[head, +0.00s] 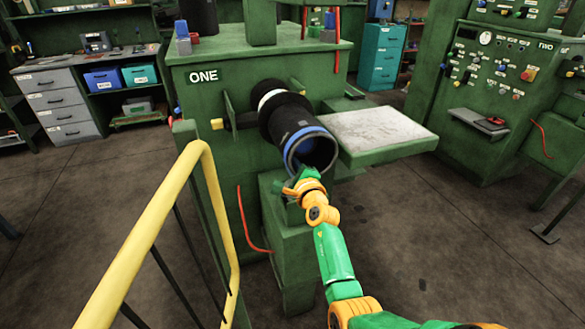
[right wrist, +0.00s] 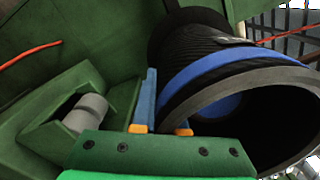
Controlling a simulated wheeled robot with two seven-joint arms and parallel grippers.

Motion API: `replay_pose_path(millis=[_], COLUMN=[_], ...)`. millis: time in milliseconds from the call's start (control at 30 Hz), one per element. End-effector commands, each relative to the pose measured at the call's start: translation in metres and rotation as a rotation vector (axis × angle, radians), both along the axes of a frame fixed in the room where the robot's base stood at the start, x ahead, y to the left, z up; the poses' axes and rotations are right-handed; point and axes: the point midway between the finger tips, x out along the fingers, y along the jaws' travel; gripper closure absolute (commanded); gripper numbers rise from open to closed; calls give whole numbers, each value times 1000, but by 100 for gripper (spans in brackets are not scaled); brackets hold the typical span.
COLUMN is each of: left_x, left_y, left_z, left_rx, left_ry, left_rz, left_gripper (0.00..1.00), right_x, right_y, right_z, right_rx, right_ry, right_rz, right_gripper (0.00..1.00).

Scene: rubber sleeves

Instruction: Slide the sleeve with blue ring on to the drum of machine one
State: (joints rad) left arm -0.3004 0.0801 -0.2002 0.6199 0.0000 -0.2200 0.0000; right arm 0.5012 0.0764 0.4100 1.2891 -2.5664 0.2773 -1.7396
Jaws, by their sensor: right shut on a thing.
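The sleeve with the blue ring (head: 297,125) is a black tube with a blue band near its open near end. It stretches out from the front of machine one (head: 230,85), its far end at a wider black flange and a white ring (head: 270,97). The drum's outline is mostly hidden; I cannot tell how far the sleeve is around it. My right gripper (head: 303,184) is at the lower rim of the sleeve's near end. In the right wrist view the gripper (right wrist: 162,129) is shut on the rim of the sleeve (right wrist: 205,60). My left gripper is not in view.
A green side table (head: 385,130) with a grey top juts out right of the sleeve. A yellow rail (head: 150,235) stands at the front left. Machine two (head: 500,90) stands at the right. The floor between the machines is mostly clear.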

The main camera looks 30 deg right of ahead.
Motion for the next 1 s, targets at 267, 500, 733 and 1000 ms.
replay_pose_path(millis=[267, 500, 733, 1000], left_x=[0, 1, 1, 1], left_y=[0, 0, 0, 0], left_z=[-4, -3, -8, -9], left_rx=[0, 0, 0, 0], left_ry=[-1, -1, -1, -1], left_rz=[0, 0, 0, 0], left_gripper=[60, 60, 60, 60], right_x=[6, 6, 7, 7], right_y=[-2, -2, -1, -1], right_z=[3, 3, -4, -7], right_rx=[-3, -3, -3, -3], right_ry=[-4, -4, -4, -6], right_rz=[-2, -2, 1, 2], right_gripper=[100, 100, 100, 100])
